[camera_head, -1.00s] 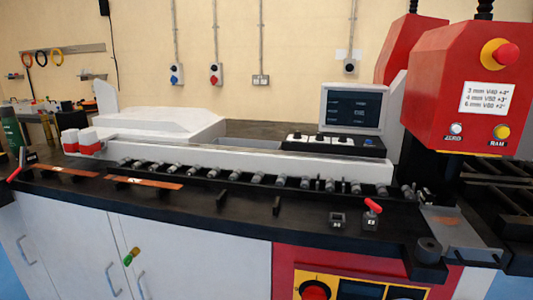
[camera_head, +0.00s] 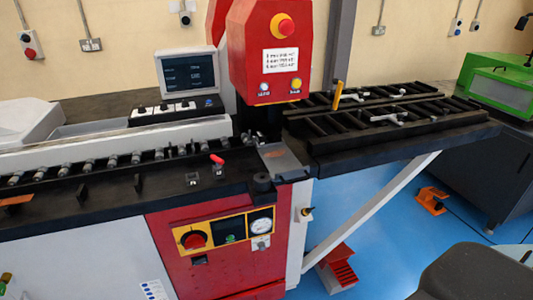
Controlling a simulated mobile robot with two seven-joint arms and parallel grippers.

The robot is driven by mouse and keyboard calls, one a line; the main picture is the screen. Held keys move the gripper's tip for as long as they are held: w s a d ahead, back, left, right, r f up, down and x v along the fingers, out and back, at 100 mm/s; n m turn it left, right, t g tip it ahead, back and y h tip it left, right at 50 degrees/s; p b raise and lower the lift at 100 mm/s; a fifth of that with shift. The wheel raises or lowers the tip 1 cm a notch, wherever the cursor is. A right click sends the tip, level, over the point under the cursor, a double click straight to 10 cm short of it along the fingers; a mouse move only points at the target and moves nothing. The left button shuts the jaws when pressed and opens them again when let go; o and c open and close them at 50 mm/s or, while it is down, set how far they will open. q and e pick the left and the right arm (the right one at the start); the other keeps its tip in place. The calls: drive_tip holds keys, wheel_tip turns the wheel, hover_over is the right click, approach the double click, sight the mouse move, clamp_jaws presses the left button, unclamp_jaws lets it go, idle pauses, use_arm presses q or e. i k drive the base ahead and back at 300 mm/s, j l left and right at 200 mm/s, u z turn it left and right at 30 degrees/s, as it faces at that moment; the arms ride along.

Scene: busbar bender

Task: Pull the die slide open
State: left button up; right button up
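The red press head (camera_head: 262,50) of the busbar bender stands at the centre, with a red stop button and a white label on it. Below it, a flat grey metal plate (camera_head: 282,160) with a small copper-coloured piece lies at the table's front edge. I cannot tell for sure which part is the die slide; a dark ribbed rack (camera_head: 385,108) with light handles and a yellow lever (camera_head: 338,95) extends right of the press. Neither of my grippers is in view.
A roller bed (camera_head: 110,162) and a red-handled block (camera_head: 217,160) lie left of the press. A monitor (camera_head: 189,75) stands behind. A white diagonal strut (camera_head: 370,205) and a red pedal (camera_head: 340,268) are below the rack. A green-topped cabinet (camera_head: 500,80) and dark seat (camera_head: 465,270) are at right.

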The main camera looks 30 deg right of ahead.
sight(282, 164)
drive_tip(key=z, duration=1.15)
drive_tip(key=i+l+u, duration=0.1)
drive_tip(key=u, duration=0.35)
drive_tip(key=l+u, duration=0.2)
drive_tip(key=u, duration=0.2)
drive_tip(key=i+l+u, duration=0.1)
drive_tip(key=l+u, duration=0.15)
drive_tip(key=l, duration=0.2)
drive_tip(key=l+u, duration=0.25)
drive_tip(key=l, duration=0.25)
drive_tip(key=l+u, duration=0.2)
drive_tip(key=l, duration=2.8)
drive_tip(key=i+u, duration=0.05)
